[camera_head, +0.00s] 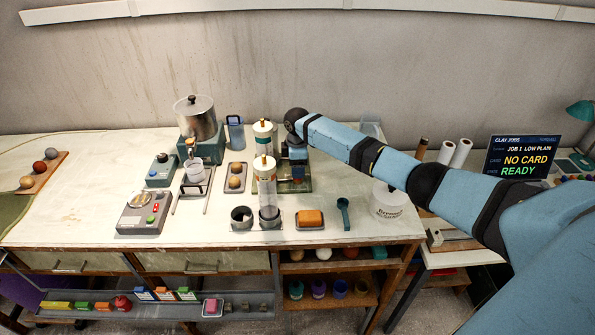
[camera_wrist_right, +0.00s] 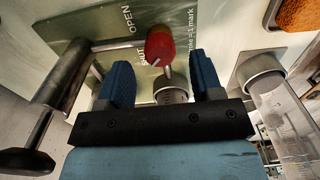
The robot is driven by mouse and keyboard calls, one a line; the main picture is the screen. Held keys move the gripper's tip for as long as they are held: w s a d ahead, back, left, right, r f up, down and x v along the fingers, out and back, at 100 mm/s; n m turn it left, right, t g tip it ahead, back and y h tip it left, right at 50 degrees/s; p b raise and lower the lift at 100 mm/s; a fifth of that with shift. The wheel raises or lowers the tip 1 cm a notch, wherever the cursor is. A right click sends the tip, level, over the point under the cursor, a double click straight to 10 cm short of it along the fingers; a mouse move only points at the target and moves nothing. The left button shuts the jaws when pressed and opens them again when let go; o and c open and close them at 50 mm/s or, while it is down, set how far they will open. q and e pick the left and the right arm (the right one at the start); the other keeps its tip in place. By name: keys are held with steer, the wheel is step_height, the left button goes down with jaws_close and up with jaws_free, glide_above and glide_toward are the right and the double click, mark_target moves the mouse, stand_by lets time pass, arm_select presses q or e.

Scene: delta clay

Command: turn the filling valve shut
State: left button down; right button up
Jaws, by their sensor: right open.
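The filling valve shows in the right wrist view as a red knob (camera_wrist_right: 160,45) with a thin pale line on it. It stands over a grey-green plate (camera_wrist_right: 95,28) marked OPEN, with a second word partly hidden beside the knob. My right gripper (camera_wrist_right: 160,75) is open, its two blue fingers apart on either side of the knob, with no contact visible. In the head view my right gripper (camera_head: 295,155) points down over the green plate (camera_head: 301,186) and hides the valve. My left gripper is not in view.
A metal cylinder with a handle (camera_wrist_right: 68,75) lies left of the knob; a clear tube (camera_wrist_right: 285,120) is to the right. An orange block (camera_head: 310,217) lies in front. A screen (camera_head: 522,157) reads NO CARD READY.

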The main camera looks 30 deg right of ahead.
step_height(320, 180, up, 11)
steer(key=b, duration=0.1)
steer(key=shift+r, duration=0.2)
stand_by(0.5)
